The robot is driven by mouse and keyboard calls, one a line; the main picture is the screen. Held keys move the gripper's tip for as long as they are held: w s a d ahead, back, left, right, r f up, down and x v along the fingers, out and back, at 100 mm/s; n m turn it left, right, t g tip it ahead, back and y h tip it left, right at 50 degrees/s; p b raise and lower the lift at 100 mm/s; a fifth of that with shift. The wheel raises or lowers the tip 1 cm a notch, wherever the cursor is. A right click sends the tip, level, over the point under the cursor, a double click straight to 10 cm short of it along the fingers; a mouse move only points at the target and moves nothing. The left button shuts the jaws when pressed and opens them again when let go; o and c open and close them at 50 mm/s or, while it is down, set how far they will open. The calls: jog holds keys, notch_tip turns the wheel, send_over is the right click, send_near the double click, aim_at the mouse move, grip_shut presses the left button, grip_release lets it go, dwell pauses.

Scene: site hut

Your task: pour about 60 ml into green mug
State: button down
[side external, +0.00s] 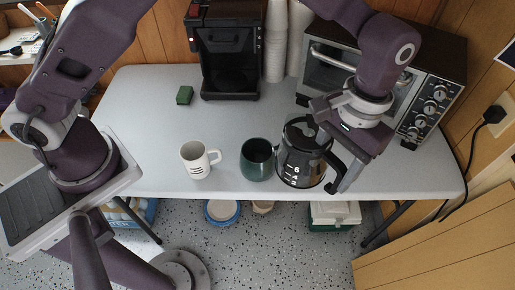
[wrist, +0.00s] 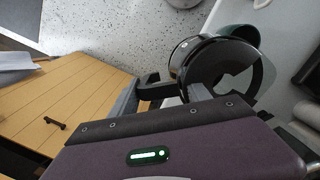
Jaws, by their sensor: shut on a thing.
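The green mug (side external: 257,160) stands upright near the front edge of the table, dark inside. A glass coffee carafe (side external: 301,160) with white level marks and a black handle is just right of it, close beside or touching it. My gripper (side external: 340,170) is shut on the carafe's handle, at its right side. The carafe looks about upright. In the wrist view the carafe (wrist: 225,68) shows from above with its dark rim, and part of the green mug (wrist: 238,33) shows behind it. The liquid level in the carafe is hard to tell.
A white mug (side external: 196,160) with dark marks stands left of the green mug. A black coffee maker (side external: 231,50), stacked cups (side external: 276,45) and a toaster oven (side external: 400,85) line the back. A green sponge (side external: 184,95) lies back left. The table (side external: 140,110) is clear at left.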

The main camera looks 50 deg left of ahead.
jog(key=shift+s+d+n, duration=0.15)
jog(key=shift+s+d, duration=0.15)
jog(key=shift+d, duration=0.25)
jog(key=shift+s+d+n, duration=0.15)
jog(key=shift+s+d, duration=0.1)
jog(key=shift+d, duration=0.3)
notch_tip(320, 180, down, 13)
jog(key=shift+a, duration=0.1)
